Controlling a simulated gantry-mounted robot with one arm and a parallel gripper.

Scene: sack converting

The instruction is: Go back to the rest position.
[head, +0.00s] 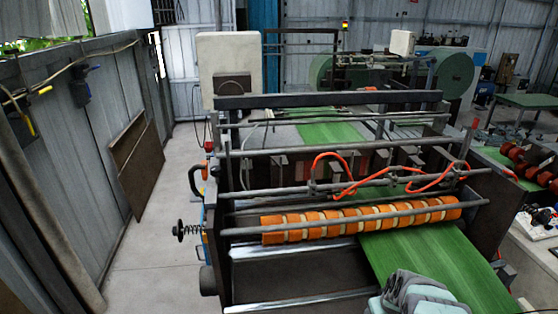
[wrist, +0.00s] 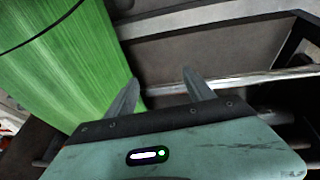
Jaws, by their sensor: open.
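My gripper (wrist: 160,92) shows in the wrist view with its two grey fingers spread apart and nothing between them. Its left finger overlaps the edge of the green sack web (wrist: 70,60) in the picture; I cannot tell how far apart they are in depth. In the head view, part of my arm (head: 418,294) shows at the bottom edge, in front of the green web (head: 425,255). The fingers are not visible there.
The converting machine (head: 330,160) fills the middle, with a row of orange rollers (head: 360,220), metal bars and red hoses (head: 330,170). Clear floor (head: 165,240) lies to its left, beside a grey wall. A bench with red parts (head: 525,165) stands at the right.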

